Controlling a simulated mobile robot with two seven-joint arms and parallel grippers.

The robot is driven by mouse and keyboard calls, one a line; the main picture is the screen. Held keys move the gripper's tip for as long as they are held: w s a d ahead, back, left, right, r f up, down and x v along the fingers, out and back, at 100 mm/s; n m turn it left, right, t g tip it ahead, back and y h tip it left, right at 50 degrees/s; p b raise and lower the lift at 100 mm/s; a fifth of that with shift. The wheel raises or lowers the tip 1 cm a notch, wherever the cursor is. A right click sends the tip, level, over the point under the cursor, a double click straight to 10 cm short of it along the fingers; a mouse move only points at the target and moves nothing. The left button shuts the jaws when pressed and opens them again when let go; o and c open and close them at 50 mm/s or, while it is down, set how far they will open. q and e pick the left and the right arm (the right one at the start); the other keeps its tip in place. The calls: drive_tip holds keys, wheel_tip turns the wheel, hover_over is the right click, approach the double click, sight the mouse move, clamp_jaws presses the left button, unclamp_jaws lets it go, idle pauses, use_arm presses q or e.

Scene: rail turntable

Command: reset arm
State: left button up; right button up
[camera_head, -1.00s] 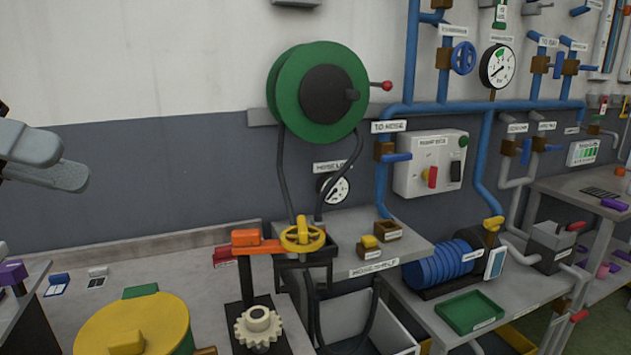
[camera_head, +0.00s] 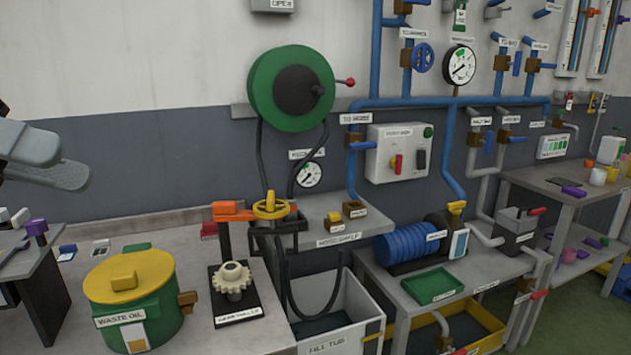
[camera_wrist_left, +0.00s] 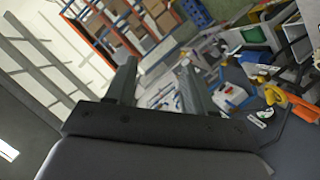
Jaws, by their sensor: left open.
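My left gripper (camera_head: 62,158) shows at the left edge of the head view. It is grey, held high in front of the wall and above the bench, touching nothing. In the left wrist view its two fingers (camera_wrist_left: 156,90) stand apart with nothing between them. The left wrist view is tilted and shows cluttered tables and shelving far beyond the fingers. My right gripper is in neither view.
A yellow-lidded green waste oil pot (camera_head: 137,290) stands on the bench below the gripper. A white gear (camera_head: 232,279) sits on a black stand. A green hose reel (camera_head: 291,88) hangs on the wall. A blue coil (camera_head: 407,243) sits on the right bench.

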use_arm(q)
drive_tip(key=w+a+f+n+t+y, duration=0.1)
drive_tip(key=w+a+f+t, duration=0.2)
drive_tip(key=f, duration=0.7)
drive_tip(key=w+a+f+n+t+y, duration=0.1)
drive_tip(key=w+f+n+t, duration=0.3)
drive_tip(key=f, duration=0.6)
drive_tip(key=w+a+f+m+t+y, duration=0.1)
drive_tip(key=w+a+f+t, duration=0.3)
drive_tip(key=f, duration=0.6)
drive_tip(key=s+d+f+n+y, duration=0.1)
drive_tip(key=s+d+f+y, duration=0.25)
drive_tip(key=f, duration=0.45)
drive_tip(key=s+d+f+n+y, duration=0.1)
drive_tip(key=s+d+f+y, duration=0.2)
drive_tip(key=f, duration=0.6)
drive_tip(key=s+d+f+m+g+y, duration=0.1)
drive_tip(key=s+d+f+g+y, duration=0.1)
drive_tip(key=s+d+f, duration=0.5)
drive_tip(key=s+f+g, duration=0.1)
drive_tip(key=s+f, duration=0.2)
drive_tip(key=shift+s+f+y, duration=0.15)
drive_tip(key=shift+f+y, duration=0.15)
drive_tip(key=shift+y, duration=0.05)
